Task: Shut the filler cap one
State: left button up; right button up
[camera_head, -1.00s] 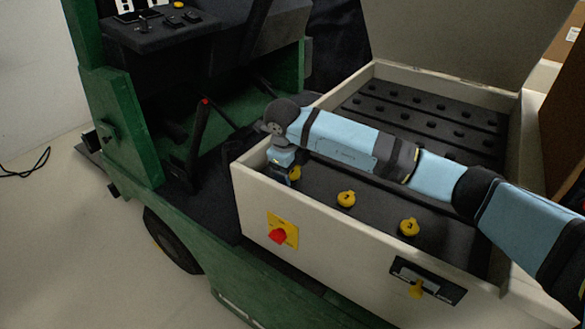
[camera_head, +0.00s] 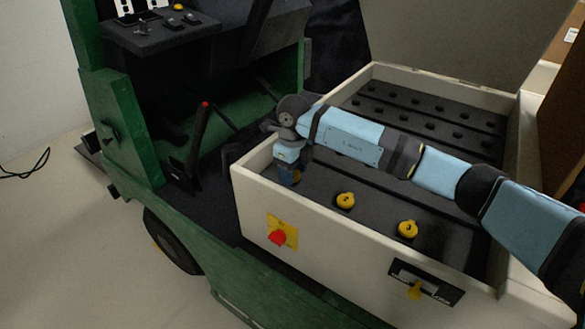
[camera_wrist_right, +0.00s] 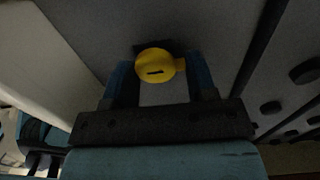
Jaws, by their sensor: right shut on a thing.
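My right gripper (camera_head: 289,181) points down into the near left corner of the cream battery box (camera_head: 330,245). In the wrist view the yellow round filler cap one (camera_wrist_right: 155,66), with a dark mark on its top, sits between the fingers of my right gripper (camera_wrist_right: 160,78). The gripper is shut on it. In the head view the gripper hides this cap almost wholly. How far the cap's lid is tilted I cannot tell. My left gripper is not in view.
Two more yellow caps, a middle one (camera_head: 345,200) and a right one (camera_head: 408,229), stand in the box along the near wall. A red knob on a yellow plate (camera_head: 278,237) and a black connector panel (camera_head: 426,281) are on the outer wall. The raised cover (camera_head: 455,40) stands behind.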

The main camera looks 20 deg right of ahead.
jog(key=o, duration=0.9)
jog(key=shift+o, duration=0.2)
jog(key=shift+r, duration=0.1)
notch_tip(320, 180, up, 14)
jog(key=p, duration=0.1)
jog(key=shift+f, duration=0.2)
